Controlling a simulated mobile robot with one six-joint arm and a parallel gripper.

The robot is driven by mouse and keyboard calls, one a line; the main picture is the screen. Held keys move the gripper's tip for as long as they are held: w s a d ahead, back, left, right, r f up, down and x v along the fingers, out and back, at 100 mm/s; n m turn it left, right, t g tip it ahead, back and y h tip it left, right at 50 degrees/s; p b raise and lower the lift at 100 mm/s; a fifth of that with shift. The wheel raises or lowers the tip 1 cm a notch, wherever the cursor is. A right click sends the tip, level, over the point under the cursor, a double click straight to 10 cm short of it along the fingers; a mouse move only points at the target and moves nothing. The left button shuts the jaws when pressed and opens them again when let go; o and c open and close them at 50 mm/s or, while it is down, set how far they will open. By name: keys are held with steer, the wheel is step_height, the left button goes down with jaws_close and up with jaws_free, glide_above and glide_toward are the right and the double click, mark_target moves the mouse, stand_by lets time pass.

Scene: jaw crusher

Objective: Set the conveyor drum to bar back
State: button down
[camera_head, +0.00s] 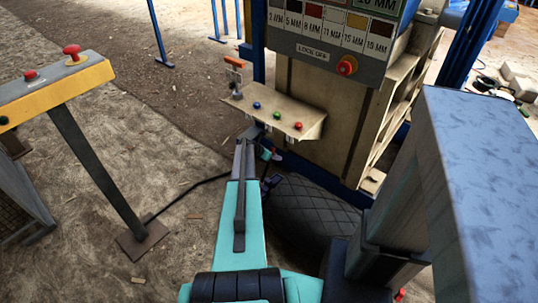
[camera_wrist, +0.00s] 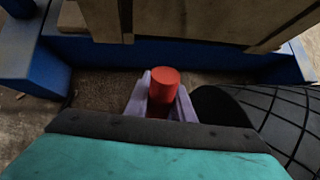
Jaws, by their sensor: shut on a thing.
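My gripper (camera_wrist: 164,98) is shut on a red cylinder (camera_wrist: 165,80), which stands between its two pale purple fingers in the wrist view. What the red cylinder is fixed to is hidden behind the gripper. The black conveyor drum (camera_head: 312,207), with a diamond-grooved surface, lies low in front of the machine; in the wrist view the drum (camera_wrist: 285,108) is just right of the fingers. I cannot tell whether the red cylinder joins the drum. In the head view my teal arm reaches forward on the drum's left, and the red cylinder cannot be made out.
A beige shelf (camera_head: 268,113) with coloured buttons and an orange-handled lever (camera_head: 234,66) stands above the gripper. A grey panel (camera_head: 322,50) with a red lock-off button is higher. A yellow-edged button stand (camera_head: 60,86) is at left. A blue beam (camera_wrist: 180,55) lies beyond the fingers.

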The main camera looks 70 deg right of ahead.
steer(key=shift+s+d, duration=0.2)
steer(key=shift+s, duration=0.3)
steer(key=c, duration=1.5)
jaws_free()
steer(key=shift+w+f, duration=0.1)
steer(key=shift+w, duration=0.05)
steer(key=shift+c, duration=0.2)
steer(key=shift+w+a, duration=0.1)
steer(key=shift+w, duration=0.05)
steer(key=shift+w, duration=0.1)
steer(key=v, duration=1.3)
steer(key=shift+w+a+r, duration=0.2)
steer(key=shift+r, duration=0.1)
